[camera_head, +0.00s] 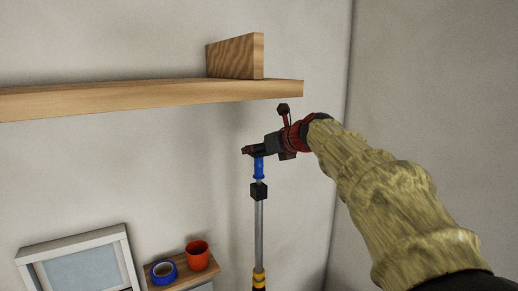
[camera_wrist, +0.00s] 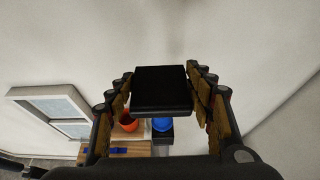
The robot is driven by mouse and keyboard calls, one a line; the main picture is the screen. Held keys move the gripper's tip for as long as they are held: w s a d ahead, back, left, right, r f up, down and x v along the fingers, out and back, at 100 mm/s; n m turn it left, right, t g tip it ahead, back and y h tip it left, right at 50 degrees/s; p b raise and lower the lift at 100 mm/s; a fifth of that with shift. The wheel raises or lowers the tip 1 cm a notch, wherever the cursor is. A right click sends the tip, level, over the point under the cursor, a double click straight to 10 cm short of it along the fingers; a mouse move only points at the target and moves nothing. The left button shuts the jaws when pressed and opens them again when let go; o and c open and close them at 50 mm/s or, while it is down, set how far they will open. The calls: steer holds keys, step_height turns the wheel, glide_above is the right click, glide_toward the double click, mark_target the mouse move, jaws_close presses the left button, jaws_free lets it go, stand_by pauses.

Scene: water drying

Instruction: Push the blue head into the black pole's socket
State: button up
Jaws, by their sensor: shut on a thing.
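The blue head (camera_head: 259,168) points down below my gripper (camera_head: 255,150). In the wrist view, a black slab (camera_wrist: 162,90) lies between the two fingers, with the head's blue part (camera_wrist: 162,124) showing below it. The gripper is shut on the head at this black top part. The black socket (camera_head: 258,190) sits atop the upright grey pole (camera_head: 259,228), directly beneath the blue part. A short pale piece shows between blue and black, so the head looks slightly above the socket. I cannot tell how far it reaches inside. The pole has a yellow and black lower section.
A wooden shelf (camera_head: 150,97) with an upright board (camera_head: 236,56) is on the wall, above and left of the gripper.

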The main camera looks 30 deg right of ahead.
steer(key=shift+f+b, duration=0.8)
steer(key=shift+f, duration=0.45)
steer(key=o, duration=1.2)
steer(key=shift+c, duration=0.2)
steer(key=shift+o, duration=0.7)
steer(key=shift+s, duration=0.1)
steer(key=v, duration=1.1)
steer(key=shift+s+r, duration=0.15)
steer(key=shift+s, duration=0.25)
